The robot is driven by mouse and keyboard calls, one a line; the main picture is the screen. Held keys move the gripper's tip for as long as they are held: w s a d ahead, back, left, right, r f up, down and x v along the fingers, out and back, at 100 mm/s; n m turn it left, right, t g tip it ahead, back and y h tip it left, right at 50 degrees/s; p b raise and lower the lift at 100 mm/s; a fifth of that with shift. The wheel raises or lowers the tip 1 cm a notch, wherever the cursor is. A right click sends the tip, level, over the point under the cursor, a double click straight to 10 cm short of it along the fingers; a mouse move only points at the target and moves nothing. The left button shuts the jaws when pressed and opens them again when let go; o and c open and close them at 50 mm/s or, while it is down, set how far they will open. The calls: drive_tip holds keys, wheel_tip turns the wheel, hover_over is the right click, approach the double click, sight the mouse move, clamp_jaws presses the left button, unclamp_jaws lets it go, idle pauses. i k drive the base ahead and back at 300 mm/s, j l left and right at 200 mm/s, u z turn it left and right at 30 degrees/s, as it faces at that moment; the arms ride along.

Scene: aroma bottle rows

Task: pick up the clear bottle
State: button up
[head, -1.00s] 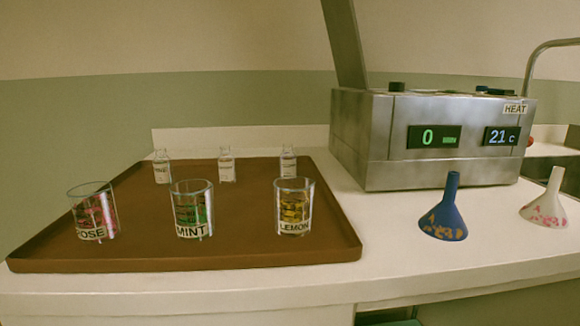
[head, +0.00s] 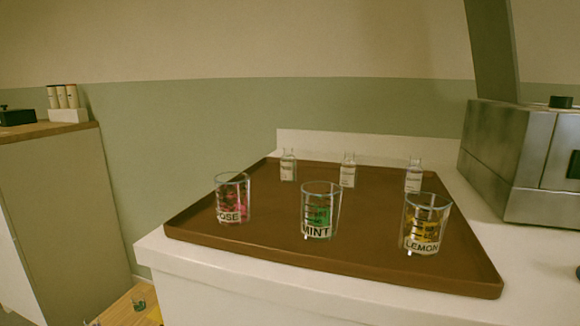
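Three small clear bottles with white labels stand upright in a row at the back of the brown tray: a left bottle (head: 288,166), a middle bottle (head: 348,171) and a right bottle (head: 413,175). Their label text is too small to read. In front of them stand three glass beakers: ROSE (head: 232,199) with pink contents, MINT (head: 320,210) with green contents and LEMON (head: 426,224) with yellow contents. My gripper is not in view.
The brown tray (head: 250,241) lies on a white counter (head: 180,252). A steel machine (head: 512,165) stands to the right. A cabinet (head: 60,185) stands at the left, with a gap of floor between.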

sight(288, 161)
drive_tip(key=i+j, duration=0.1)
drive_tip(key=j, duration=0.25)
drive_tip(key=i+j+u, duration=0.15)
drive_tip(key=j, duration=0.6)
drive_tip(key=i+j+u, duration=0.15)
drive_tip(key=j, duration=0.25)
drive_tip(key=i+j, duration=0.15)
drive_tip(key=j, duration=0.15)
